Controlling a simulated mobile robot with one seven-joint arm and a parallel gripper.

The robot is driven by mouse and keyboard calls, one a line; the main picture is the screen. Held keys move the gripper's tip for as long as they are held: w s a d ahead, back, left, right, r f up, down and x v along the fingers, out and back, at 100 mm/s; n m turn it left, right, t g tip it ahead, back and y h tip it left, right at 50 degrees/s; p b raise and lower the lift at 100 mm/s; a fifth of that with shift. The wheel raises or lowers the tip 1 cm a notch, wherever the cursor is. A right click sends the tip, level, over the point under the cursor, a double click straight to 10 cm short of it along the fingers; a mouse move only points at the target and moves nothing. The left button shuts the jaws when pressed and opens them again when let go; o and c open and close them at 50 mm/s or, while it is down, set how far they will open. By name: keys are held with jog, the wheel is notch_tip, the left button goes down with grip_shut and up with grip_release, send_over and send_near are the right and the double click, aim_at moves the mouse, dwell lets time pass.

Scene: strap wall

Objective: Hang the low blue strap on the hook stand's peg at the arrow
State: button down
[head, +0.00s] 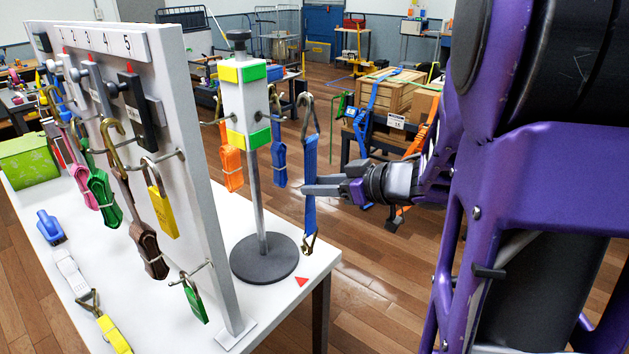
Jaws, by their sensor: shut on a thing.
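My gripper (312,188) reaches in from the right and is shut on a long blue strap (310,160). The strap hangs upright, with an open metal hook at its top and another metal end below. It is right of the hook stand (249,100). The stand has a white head with yellow and green patches, a black knob and a round dark base. A red arrow (302,281) lies on the table by the base. An orange strap (231,167) and a bundled blue strap (279,163) hang at the stand. I cannot tell whether the held strap's hook touches a peg.
A white pegboard (200,180) at the left holds pink, green and brown straps and padlocks. The white table (190,325) carries a blue item (50,227) and a yellow strap (113,335). Wooden crates (388,92) on a cart stand behind my gripper.

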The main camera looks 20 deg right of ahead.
jog(key=r+b+x, duration=0.1)
jog(key=b+x, duration=0.2)
jog(key=x, duration=0.6)
jog(key=shift+w+a+r, duration=0.25)
jog(key=shift+w+r, duration=0.05)
jog(key=shift+r, duration=0.1)
dwell(0.4)
dwell(0.6)
jog(key=shift+c, duration=1.8)
grip_release()
jog(key=shift+f, duration=0.1)
